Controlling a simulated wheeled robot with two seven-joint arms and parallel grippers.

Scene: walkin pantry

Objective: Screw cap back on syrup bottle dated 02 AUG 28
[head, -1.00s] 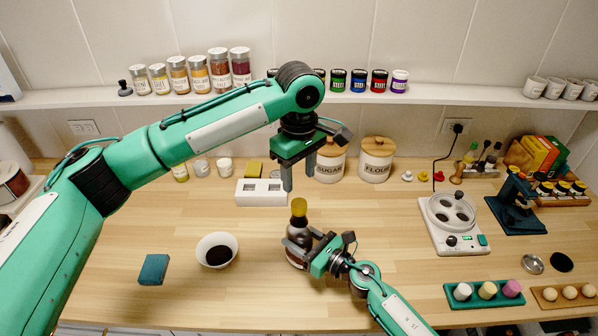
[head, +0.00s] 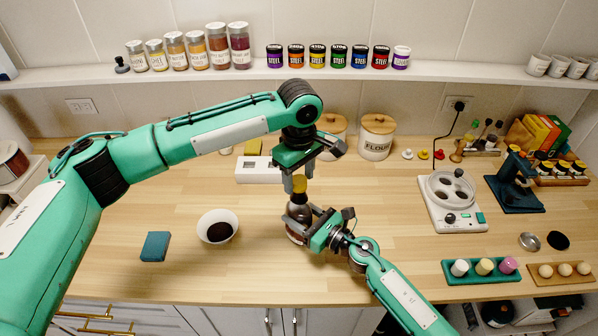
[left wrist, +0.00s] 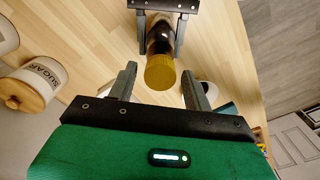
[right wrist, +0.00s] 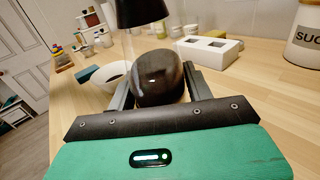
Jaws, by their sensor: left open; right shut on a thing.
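The dark brown syrup bottle (head: 297,213) stands upright on the counter, with a yellow cap (head: 299,185) at its top. No date on it can be read. My right gripper (head: 299,224) is shut around the bottle's body, which also shows between its fingers in the right wrist view (right wrist: 158,80). My left gripper (head: 298,178) is open, pointing down over the bottle. In the left wrist view, the yellow cap (left wrist: 160,72) lies between the open fingertips, with a gap on each side. Whether the cap is threaded on cannot be told.
A white bowl of dark liquid (head: 217,227) and a teal block (head: 155,246) are left of the bottle. A white two-hole holder (head: 258,170) and the flour canister (head: 376,138) stand behind. A white device (head: 450,201) is at right.

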